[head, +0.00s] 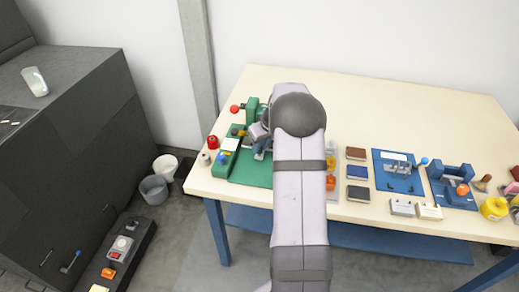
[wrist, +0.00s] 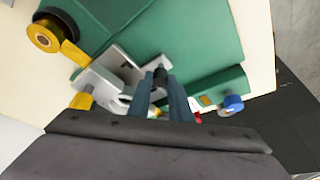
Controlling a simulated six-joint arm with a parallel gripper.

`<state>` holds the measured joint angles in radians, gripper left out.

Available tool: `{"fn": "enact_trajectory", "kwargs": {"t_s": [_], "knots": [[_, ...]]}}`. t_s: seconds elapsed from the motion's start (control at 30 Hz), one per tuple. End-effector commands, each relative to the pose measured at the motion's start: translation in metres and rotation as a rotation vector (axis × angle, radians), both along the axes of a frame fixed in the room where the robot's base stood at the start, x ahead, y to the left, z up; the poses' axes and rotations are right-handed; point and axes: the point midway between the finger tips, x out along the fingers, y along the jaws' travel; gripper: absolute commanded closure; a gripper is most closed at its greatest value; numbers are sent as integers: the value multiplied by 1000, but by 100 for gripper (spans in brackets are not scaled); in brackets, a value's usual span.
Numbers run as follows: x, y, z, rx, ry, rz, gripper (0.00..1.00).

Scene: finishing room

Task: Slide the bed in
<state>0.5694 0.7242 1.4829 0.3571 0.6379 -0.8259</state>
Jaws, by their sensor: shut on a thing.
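The green press (head: 252,172) stands at the left end of the table, partly hidden behind my arm. In the wrist view, its green body (wrist: 200,45) fills the upper middle. A grey metal part (wrist: 122,66), which may be the bed, sits against the green body beside my fingers. My gripper (wrist: 162,82) is shut on a small dark knob (wrist: 160,75) next to this metal part. How the knob joins the bed is hidden. In the head view, my gripper (head: 262,143) is at the press, mostly covered by the arm.
A gold foil roll (wrist: 45,36) and a blue knob (wrist: 232,103) flank the fingers. The table's back (head: 400,105) is clear.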

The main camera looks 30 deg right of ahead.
Motion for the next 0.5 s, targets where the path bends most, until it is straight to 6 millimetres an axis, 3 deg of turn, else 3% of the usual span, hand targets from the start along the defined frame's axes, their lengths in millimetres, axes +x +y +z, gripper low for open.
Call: {"fn": "enact_trajectory", "kwargs": {"t_s": [0.2, 0.23, 0.3, 0.5], "knots": [[4, -4, 4, -12, -14, -3, 100], [4, -4, 4, -12, -14, -3, 79], [4, -4, 4, -13, -15, -3, 63], [2, -3, 3, -9, -10, -3, 63]]}}
